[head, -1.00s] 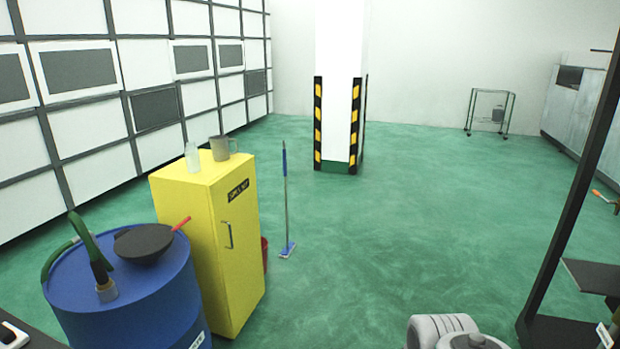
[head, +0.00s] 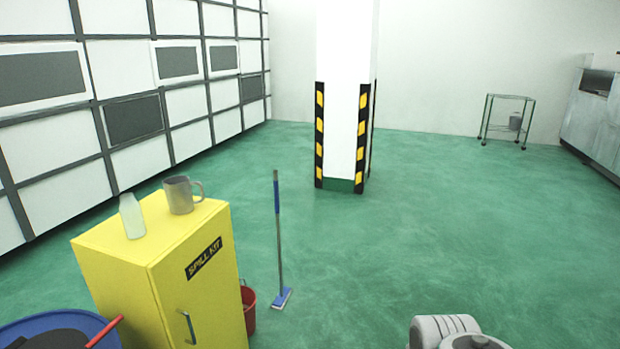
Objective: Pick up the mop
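The mop (head: 279,240) stands upright on the green floor, just right of the yellow cabinet. It has a blue upper handle, a grey lower pole and a flat blue head on the floor. Nothing touches its handle. At the bottom of the head view, a rounded light grey part of my own arm shows. My gripper is not in view.
The yellow spill kit cabinet (head: 200,290) stands left of the mop, with a mug (head: 180,196) and a bottle (head: 131,217) on top. A red bucket (head: 249,308) is beside it. A striped pillar (head: 343,110) stands behind. The floor to the right is clear.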

